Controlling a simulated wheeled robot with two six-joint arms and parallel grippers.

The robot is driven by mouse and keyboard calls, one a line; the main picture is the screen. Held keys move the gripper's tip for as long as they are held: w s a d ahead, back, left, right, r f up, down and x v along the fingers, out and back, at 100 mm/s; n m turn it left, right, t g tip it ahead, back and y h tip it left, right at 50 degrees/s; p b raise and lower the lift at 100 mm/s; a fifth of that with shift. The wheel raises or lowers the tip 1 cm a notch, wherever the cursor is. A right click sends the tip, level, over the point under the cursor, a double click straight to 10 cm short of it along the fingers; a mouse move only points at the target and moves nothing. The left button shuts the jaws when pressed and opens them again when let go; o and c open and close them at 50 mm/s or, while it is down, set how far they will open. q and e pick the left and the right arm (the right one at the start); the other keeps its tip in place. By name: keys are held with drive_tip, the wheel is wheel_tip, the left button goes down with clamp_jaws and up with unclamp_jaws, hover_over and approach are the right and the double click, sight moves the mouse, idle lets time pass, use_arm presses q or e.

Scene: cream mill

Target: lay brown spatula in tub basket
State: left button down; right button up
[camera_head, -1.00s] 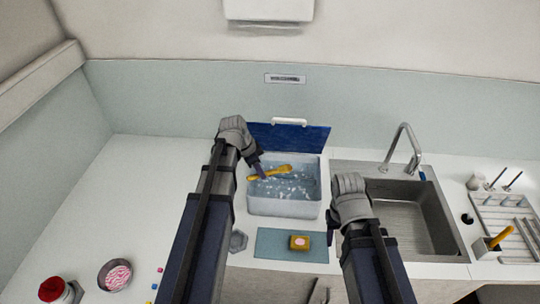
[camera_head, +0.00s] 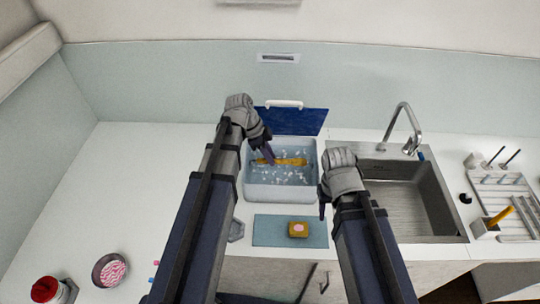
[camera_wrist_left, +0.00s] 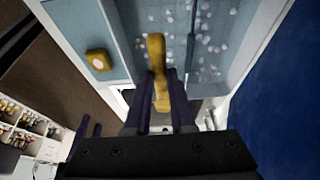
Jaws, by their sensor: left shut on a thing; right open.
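The yellow-brown spatula (camera_head: 290,161) is in my left gripper (camera_head: 268,158), over or inside the pale grey tub (camera_head: 282,191). It lies roughly level across the tub; whether it touches the bottom I cannot tell. The left wrist view shows the spatula (camera_wrist_left: 155,50) between the shut fingers (camera_wrist_left: 160,105). The tub holds a blue-grey interior with many white bits; a basket is not clearly distinguishable. My right gripper (camera_head: 322,200) is open and empty, just right of the tub's front corner.
The blue lid (camera_head: 290,121) stands open behind the tub. A blue mat (camera_head: 270,240) with a yellow sponge (camera_head: 299,230) lies in front. The sink (camera_head: 405,195) and tap (camera_head: 405,125) are to the right, with a drying rack (camera_head: 510,215) beyond. The left counter is mostly clear.

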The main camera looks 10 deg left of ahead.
use_arm(q)
drive_tip(key=shift+f+b, duration=5.9)
drive_tip(key=shift+f, duration=0.3)
use_arm(e)
hover_over(322, 239)
drive_tip(key=shift+w+a+f, duration=0.1)
drive_tip(key=shift+w+f, duration=0.05)
drive_tip(key=shift+f, duration=2.95)
drive_tip(key=shift+w+f, duration=0.1)
drive_tip(key=shift+f, duration=3)
use_arm(q)
drive_tip(key=shift+f, duration=0.15)
use_arm(e)
drive_tip(key=shift+f, duration=0.15)
use_arm(q)
drive_tip(key=shift+f+b, duration=0.6)
drive_tip(key=shift+b, duration=0.15)
use_arm(e)
drive_tip(key=shift+f, duration=0.6)
use_arm(q)
drive_tip(key=shift+f+b, duration=0.3)
use_arm(e)
drive_tip(key=shift+f, duration=0.3)
use_arm(q)
drive_tip(key=shift+s+a+f+b, duration=0.1)
drive_tip(key=shift+s+f+b, duration=0.05)
drive_tip(key=shift+b, duration=0.15)
use_arm(e)
drive_tip(key=shift+s+f, duration=0.15)
drive_tip(key=shift+s, duration=0.1)
